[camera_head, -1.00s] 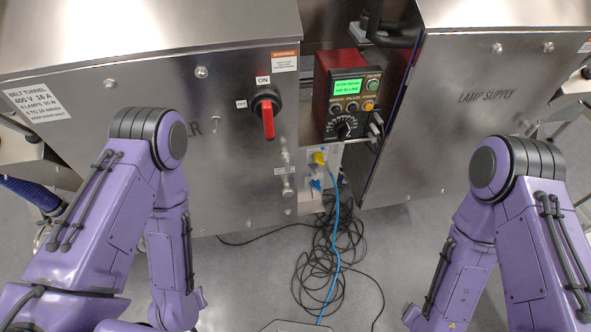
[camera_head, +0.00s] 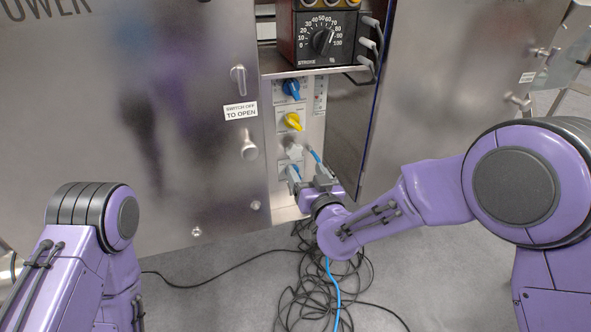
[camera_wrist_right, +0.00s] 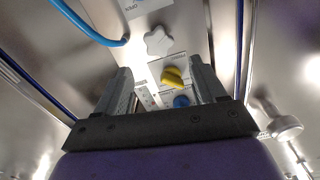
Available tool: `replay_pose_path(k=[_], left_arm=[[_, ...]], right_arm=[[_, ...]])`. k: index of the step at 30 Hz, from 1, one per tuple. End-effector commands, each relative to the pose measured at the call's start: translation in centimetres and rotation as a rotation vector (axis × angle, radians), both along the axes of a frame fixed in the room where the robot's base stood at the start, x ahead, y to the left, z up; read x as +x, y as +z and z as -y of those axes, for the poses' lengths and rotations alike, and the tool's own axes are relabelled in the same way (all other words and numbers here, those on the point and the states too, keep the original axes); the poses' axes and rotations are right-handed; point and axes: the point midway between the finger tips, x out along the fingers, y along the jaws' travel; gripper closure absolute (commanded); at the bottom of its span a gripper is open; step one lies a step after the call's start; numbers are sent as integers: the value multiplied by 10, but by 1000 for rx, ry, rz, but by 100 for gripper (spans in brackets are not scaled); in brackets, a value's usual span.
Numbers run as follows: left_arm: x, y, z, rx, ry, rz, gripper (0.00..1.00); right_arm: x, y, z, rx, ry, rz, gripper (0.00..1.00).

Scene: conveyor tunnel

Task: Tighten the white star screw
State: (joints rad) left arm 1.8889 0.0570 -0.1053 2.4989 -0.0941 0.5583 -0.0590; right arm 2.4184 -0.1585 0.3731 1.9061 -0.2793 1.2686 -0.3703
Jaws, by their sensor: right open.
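The white star screw (camera_head: 294,151) is a small lobed knob on the narrow pale panel, below a yellow knob (camera_head: 292,121). In the right wrist view the white star screw (camera_wrist_right: 158,41) is ahead of the fingers, apart from them. My right gripper (camera_head: 307,174) is at the panel, just below the screw. In the right wrist view my right gripper (camera_wrist_right: 163,72) has its two fingers spread, with nothing between them held. My left arm shows at the lower left, but its gripper is out of the picture.
A blue knob (camera_head: 291,89) sits above the yellow one. A blue cable (camera_head: 314,155) joins the panel beside the screw. The control box (camera_head: 325,38) juts out above. Steel doors flank the narrow recess. Tangled black cables (camera_head: 310,290) lie on the floor.

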Motion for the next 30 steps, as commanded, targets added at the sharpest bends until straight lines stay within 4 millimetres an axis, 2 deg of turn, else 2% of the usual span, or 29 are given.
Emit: replay_pose_path(k=[7,12,17,24,25,27,30], left_arm=[[-22,-9,-6,-49,-118,-165,57],[-7,-28,-21,0,-131,-83,57],[1,-35,-27,23,-137,-36,57],[3,-34,-28,27,-136,-28,57],[3,-34,-28,27,-136,-28,57],[3,-34,-28,27,-136,-28,57],[3,-34,-28,27,-135,-28,57]], right_arm=[[49,-5,-14,3,-4,-2,30],[80,-3,-25,2,-3,-3,30],[93,-1,-29,1,-4,-4,30],[94,0,-29,0,-2,-6,30],[94,0,-29,0,-2,-6,33],[94,0,-29,0,-3,-6,56],[94,0,-29,0,-3,-5,84]])
